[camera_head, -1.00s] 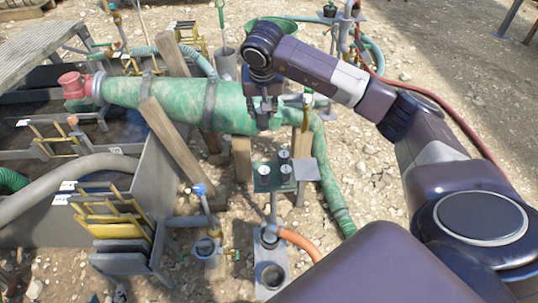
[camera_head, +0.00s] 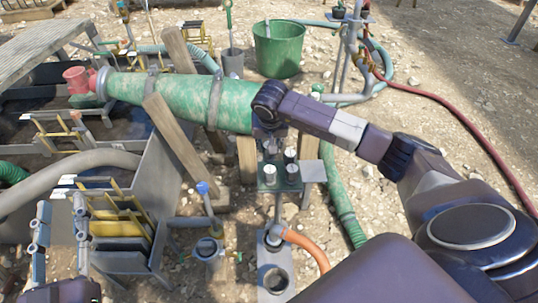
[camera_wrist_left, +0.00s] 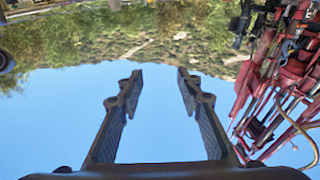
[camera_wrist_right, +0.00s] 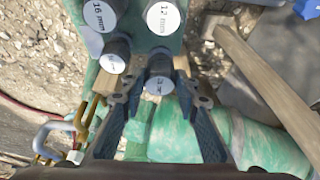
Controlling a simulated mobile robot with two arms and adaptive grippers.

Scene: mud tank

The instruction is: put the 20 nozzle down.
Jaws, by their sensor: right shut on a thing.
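My right gripper (camera_head: 268,148) is at the back left corner of the green nozzle rack (camera_head: 268,187). In the right wrist view its fingers (camera_wrist_right: 158,82) are shut on a dark nozzle with a grey labelled cap (camera_wrist_right: 159,86), upright beside the other nozzles; its upside-down label is hard to read. Three other nozzles stand in the rack, one marked 16 mm (camera_wrist_right: 99,16), one seemingly 12 mm (camera_wrist_right: 163,19), one unclear (camera_wrist_right: 112,63). Whether the held nozzle's foot is in its hole is hidden. My left gripper (camera_head: 61,205) is raised at the lower left, open and empty (camera_wrist_left: 160,85).
A green mottled pipe (camera_head: 180,98) on wooden props runs just behind the rack. A small grey plate (camera_head: 314,171) adjoins the rack's right side. Below are grey tubes and an orange hose (camera_head: 308,245). A green bucket (camera_head: 278,50) stands behind.

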